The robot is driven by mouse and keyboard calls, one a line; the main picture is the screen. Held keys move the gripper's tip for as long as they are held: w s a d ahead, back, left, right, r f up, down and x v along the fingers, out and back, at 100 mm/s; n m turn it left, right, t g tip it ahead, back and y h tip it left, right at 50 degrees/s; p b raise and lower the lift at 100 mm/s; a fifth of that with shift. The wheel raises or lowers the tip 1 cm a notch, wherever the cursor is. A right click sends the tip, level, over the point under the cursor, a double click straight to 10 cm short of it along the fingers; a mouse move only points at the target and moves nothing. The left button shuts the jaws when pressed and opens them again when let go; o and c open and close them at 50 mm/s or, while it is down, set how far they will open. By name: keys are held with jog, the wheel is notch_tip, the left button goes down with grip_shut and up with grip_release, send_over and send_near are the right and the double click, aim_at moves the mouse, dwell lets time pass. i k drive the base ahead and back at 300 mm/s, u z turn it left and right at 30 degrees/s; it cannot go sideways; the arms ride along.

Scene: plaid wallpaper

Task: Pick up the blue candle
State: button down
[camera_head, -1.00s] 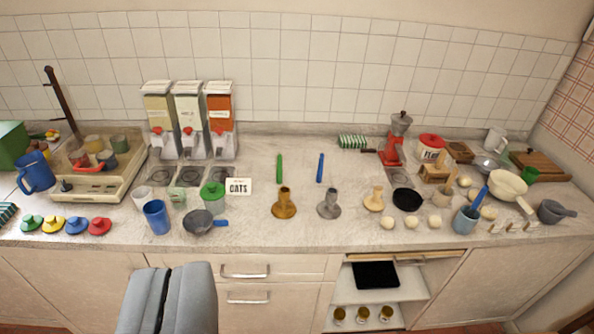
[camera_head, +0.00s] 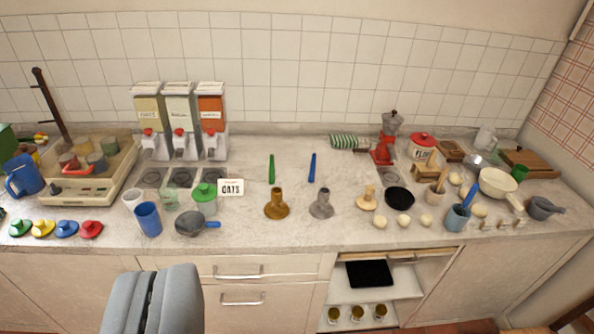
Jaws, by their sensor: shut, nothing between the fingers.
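The blue candle (camera_head: 312,167) is a thin dark-blue stick on the counter, right of the middle, behind a grey candle holder (camera_head: 322,204). A green candle (camera_head: 271,168) is to its left, behind a brass-coloured candle holder (camera_head: 276,204). My gripper (camera_head: 155,275) shows at the lower left as two grey fingers pressed together, shut and empty. In the picture it is in front of the drawers, below the counter edge, well left of and nearer than the blue candle.
Three dispensers (camera_head: 180,120) stand at the back. A black dish (camera_head: 399,198) and eggs lie to the right. Counter around the candles is clear.

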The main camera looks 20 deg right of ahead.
aim_at(312, 172)
jog(key=u, duration=0.25)
jog(key=k, duration=0.35)
jog(key=z, duration=0.95)
jog(key=i, duration=1.3)
jog(key=u, duration=0.35)
jog(key=i, duration=0.75)
jog(key=u, duration=0.55)
